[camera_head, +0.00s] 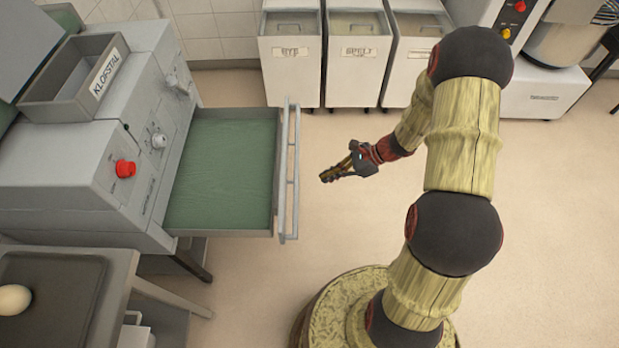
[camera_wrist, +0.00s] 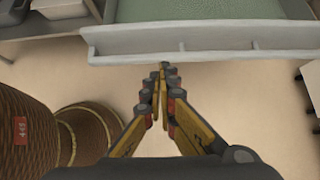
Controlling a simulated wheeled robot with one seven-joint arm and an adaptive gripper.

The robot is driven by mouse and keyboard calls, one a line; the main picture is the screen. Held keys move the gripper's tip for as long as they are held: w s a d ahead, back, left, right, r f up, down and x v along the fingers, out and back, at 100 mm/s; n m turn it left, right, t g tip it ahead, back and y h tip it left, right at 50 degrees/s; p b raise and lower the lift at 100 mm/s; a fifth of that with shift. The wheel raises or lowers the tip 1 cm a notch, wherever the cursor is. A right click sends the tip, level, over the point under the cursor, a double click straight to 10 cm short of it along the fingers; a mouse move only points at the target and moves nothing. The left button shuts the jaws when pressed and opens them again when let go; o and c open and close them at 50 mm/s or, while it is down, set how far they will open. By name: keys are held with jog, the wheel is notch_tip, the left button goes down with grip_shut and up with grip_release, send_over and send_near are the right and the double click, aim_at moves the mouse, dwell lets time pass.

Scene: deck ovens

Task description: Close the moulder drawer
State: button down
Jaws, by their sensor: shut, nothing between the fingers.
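The moulder (camera_head: 75,165) is the grey machine at the left, with a red button and a tray marked KLOFSTAL on top. Its drawer (camera_head: 222,170) stands pulled out to the right, with a green floor and a pale bar handle (camera_head: 290,170) along its front. My gripper (camera_head: 325,177) is to the right of the handle, apart from it, with its fingers pointing at it. In the wrist view the fingertips (camera_wrist: 162,68) are together just short of the drawer front (camera_wrist: 205,42), and the green drawer floor (camera_wrist: 200,10) shows beyond. The gripper is shut and empty.
Bins marked RYE (camera_head: 290,60) and SPELT (camera_head: 358,60) stand at the back wall. A table with a dark tray (camera_head: 50,290) and a pale round lump (camera_head: 14,299) is at the lower left. The floor (camera_head: 270,275) right of the drawer is clear.

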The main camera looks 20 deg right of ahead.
jog(key=a+r+b+x, duration=0.2)
jog(key=b+x, duration=0.2)
jog(key=x, duration=0.8)
jog(key=shift+w+b, duration=0.25)
jog(key=shift+b, duration=0.15)
jog(key=shift+a+f, duration=0.1)
